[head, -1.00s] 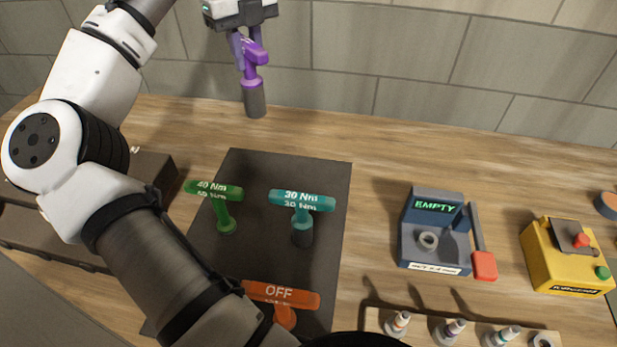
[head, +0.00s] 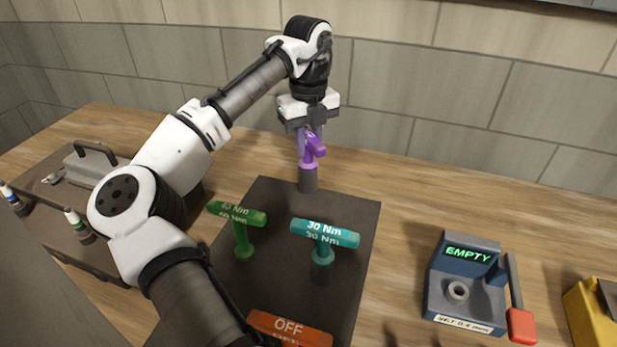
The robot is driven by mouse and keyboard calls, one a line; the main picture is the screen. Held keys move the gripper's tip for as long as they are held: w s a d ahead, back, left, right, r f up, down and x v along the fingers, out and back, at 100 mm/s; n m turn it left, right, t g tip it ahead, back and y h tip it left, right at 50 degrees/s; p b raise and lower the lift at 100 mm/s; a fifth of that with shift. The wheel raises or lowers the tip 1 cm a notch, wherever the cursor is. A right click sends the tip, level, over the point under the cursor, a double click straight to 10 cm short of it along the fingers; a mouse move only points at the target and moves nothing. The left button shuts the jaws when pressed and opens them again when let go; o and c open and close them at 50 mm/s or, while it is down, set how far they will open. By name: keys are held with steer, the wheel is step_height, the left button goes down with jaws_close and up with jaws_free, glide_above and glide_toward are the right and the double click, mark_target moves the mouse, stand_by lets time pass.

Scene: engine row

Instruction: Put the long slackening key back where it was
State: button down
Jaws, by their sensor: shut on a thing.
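My gripper (head: 310,134) is shut on the handle of a purple T-handled key (head: 313,147). The key hangs upright, its dark grey socket end (head: 308,181) pointing down at the back edge of the dark mat (head: 350,290). I cannot tell whether it touches the mat. No label on it can be read. An orange key marked OFF (head: 289,329) stands at the front of the mat, its lower part cut off. A green key (head: 237,214) and a teal key marked 30 Nm (head: 325,233) stand on the mat between them.
A blue-grey device reading EMPTY (head: 468,285), with a red-ended lever (head: 521,325), stands right of the mat. A yellow box (head: 595,318) is at the right edge. A dark case with a handle (head: 90,158) and small bottles (head: 77,222) are at left. The wood behind the mat is clear.

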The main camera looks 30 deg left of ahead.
mark_target(308, 163)
steer(key=shift+f+b, duration=2.9)
steer(key=shift+f, duration=0.4)
steer(key=shift+r, duration=0.1)
steer(key=c, duration=1.3)
jaws_free()
steer(key=shift+o, duration=0.2)
step_height(308, 163, up, 12)
